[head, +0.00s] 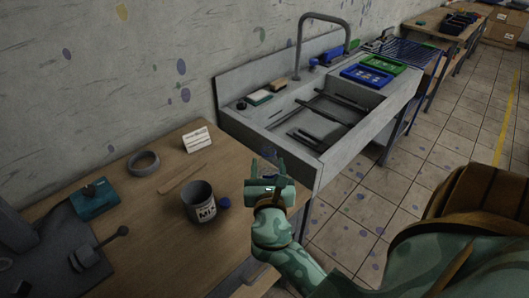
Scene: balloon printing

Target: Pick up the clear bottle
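I cannot make out a clear bottle for certain. A small, dark bluish, partly see-through shape (270,153) shows just beyond my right gripper's fingertips, in front of the sink's near side; it is too small to identify. My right gripper (269,167) is at the right edge of the wooden table, beside the sink. Its two fingers are spread apart, and I see nothing clearly held between them. My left gripper is not in view.
On the wooden table (165,228) are a grey MIX cup (200,203), a small blue round thing (224,202), a tape roll (144,163), a wooden stick (182,178), a white card (197,139) and a teal box (95,198). A concrete sink (250,125) adjoins it.

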